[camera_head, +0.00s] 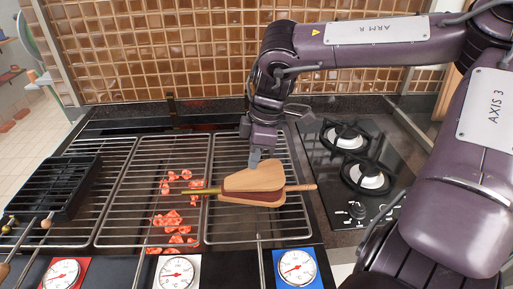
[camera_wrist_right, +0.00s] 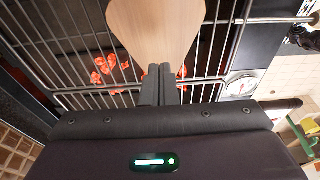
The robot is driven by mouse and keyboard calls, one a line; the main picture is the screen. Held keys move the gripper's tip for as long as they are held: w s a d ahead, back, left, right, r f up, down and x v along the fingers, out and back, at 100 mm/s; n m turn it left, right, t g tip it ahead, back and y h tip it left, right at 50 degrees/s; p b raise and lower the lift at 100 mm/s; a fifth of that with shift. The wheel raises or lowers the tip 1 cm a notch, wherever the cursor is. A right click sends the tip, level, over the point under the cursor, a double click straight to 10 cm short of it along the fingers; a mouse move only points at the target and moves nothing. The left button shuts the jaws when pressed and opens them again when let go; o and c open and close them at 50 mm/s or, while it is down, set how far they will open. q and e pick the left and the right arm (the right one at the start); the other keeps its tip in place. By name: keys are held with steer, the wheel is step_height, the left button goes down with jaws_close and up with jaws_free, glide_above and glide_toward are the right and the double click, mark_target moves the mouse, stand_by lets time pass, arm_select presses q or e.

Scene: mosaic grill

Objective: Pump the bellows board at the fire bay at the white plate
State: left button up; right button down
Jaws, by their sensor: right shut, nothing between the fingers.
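The bellows (camera_head: 254,181) lies across the right-hand grill rack, with wooden boards, dark red sides, a handle to the right and a nozzle pointing left towards the red coals (camera_head: 172,219) of the middle bay. The white plate (camera_head: 174,271) with a dial stands in front of that middle bay. My right gripper (camera_head: 254,161) is shut and empty, pointing down at the back edge of the upper board; I cannot tell whether it touches. In the right wrist view the shut fingers (camera_wrist_right: 162,84) are at the board's (camera_wrist_right: 156,28) near end. My left gripper is not in view.
A red plate (camera_head: 64,273) and a blue plate (camera_head: 297,268), each with a dial, flank the white one. A black basket (camera_head: 52,187) sits on the left rack. A gas hob (camera_head: 362,172) lies to the right. A tiled wall (camera_head: 200,50) closes the back.

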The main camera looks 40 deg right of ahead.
mark_target(252, 177)
steer(key=shift+f+b, duration=1.7)
steer(key=shift+f, duration=0.75)
steer(key=shift+r+p, duration=2.1)
steer(key=shift+r, duration=0.45)
steer(key=shift+f, duration=0.1)
steer(key=shift+f+b, duration=1.9)
steer(key=shift+f, duration=0.55)
steer(key=shift+r+p, duration=0.6)
steer(key=shift+r, duration=0.05)
steer(key=shift+w+r+p, duration=0.1)
steer(key=shift+r+p, duration=1.3)
steer(key=shift+r, duration=0.5)
